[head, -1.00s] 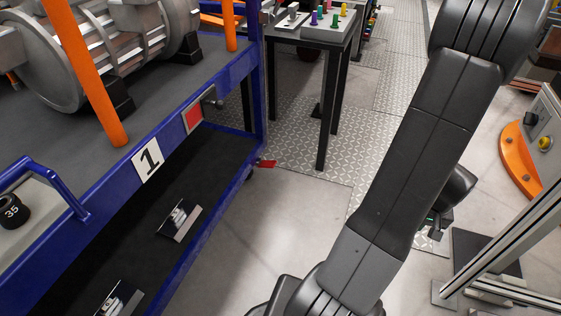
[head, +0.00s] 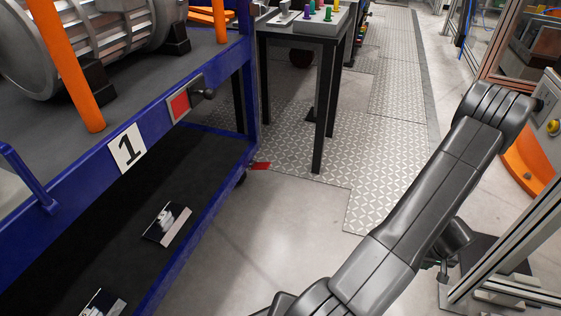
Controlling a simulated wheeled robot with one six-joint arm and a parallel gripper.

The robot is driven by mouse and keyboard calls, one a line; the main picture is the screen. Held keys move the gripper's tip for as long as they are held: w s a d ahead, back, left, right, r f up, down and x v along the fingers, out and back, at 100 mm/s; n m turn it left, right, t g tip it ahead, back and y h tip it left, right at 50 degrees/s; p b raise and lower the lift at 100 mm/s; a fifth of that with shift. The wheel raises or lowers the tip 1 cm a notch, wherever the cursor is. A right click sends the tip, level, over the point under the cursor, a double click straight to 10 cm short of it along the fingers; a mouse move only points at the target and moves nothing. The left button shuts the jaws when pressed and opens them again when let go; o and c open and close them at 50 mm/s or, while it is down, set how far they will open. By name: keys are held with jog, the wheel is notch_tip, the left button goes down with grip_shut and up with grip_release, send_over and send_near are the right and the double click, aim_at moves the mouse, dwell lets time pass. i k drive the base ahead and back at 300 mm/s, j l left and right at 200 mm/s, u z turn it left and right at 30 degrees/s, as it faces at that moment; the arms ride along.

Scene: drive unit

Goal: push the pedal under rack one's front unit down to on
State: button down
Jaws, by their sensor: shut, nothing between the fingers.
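Rack one (head: 208,118) is a blue frame on the left with a white plate marked 1 (head: 127,148). A red pedal-like tab (head: 261,166) sticks out low at its far right corner, near a dark caster (head: 242,177). I cannot tell whether the tab is up or down. My gripper (head: 443,270) shows small and dark at the lower right, partly hidden by my arm. It is shut and empty, well to the right of the rack and apart from the tab.
A grey motor-like cylinder (head: 78,42) lies on the rack's top. Two small units sit on the lower shelf, one of them here (head: 167,224). A black-legged table (head: 319,110) stands behind. An aluminium frame (head: 515,245) is close at right. Floor (head: 275,240) between is clear.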

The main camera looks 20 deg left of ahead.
aim_at(258, 166)
jog(key=u, duration=1.15)
jog(key=i+l+u, duration=0.25)
jog(key=u, duration=0.15)
jog(key=i+l+u, duration=0.2)
jog(key=l+u, duration=0.2)
jog(key=i+l+u, duration=0.15)
jog(key=l+u, duration=0.25)
jog(key=i+l+u, duration=0.1)
jog(key=l+u, duration=0.2)
jog(key=u, duration=0.15)
jog(key=i+l, duration=0.1)
jog(key=l, duration=0.95)
